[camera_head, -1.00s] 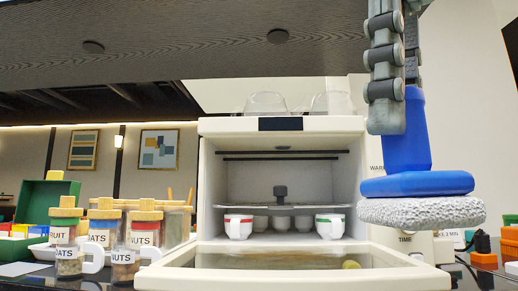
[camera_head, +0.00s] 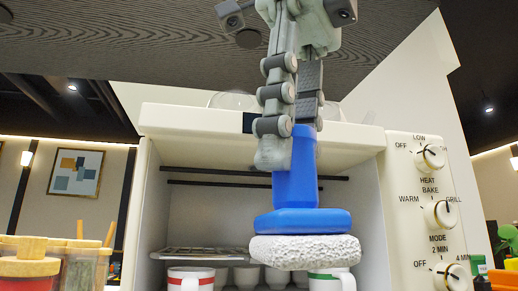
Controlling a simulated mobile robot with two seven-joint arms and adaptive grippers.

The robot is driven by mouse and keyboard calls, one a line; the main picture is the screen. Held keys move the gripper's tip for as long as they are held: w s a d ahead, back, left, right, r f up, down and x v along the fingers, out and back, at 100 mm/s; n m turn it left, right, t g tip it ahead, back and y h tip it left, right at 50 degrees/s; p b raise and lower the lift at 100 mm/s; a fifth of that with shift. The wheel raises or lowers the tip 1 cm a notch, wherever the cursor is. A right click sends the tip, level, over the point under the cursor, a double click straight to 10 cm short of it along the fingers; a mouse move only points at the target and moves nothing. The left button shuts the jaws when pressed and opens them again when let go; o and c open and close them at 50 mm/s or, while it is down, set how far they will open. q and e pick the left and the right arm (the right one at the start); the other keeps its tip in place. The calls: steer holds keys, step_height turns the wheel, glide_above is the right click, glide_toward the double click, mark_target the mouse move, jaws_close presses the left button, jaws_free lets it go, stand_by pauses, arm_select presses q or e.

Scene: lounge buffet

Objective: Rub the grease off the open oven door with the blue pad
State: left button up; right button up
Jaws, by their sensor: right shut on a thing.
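My right gripper (camera_head: 291,140) comes down from the top and is shut on the handle of the blue pad (camera_head: 302,222). The pad has a wide blue base and a rough white-grey underside, facing down. It is held in front of the oven's (camera_head: 190,122) open cavity, and I see no contact with the oven. The open oven door and its grease are below the picture's edge. My left gripper is not in view.
White cups with a red band (camera_head: 190,279) and a green band (camera_head: 331,283) show in the oven, below a rack (camera_head: 190,252). The dial panel (camera_head: 425,215) is at the right. Wooden-lidded jars (camera_head: 30,268) stand at the lower left.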

mark_target(294, 214)
steer(key=shift+w, duration=0.1)
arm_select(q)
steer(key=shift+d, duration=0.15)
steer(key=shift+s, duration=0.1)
arm_select(e)
steer(key=shift+f, duration=2.9)
steer(key=o, duration=0.5)
jaws_close()
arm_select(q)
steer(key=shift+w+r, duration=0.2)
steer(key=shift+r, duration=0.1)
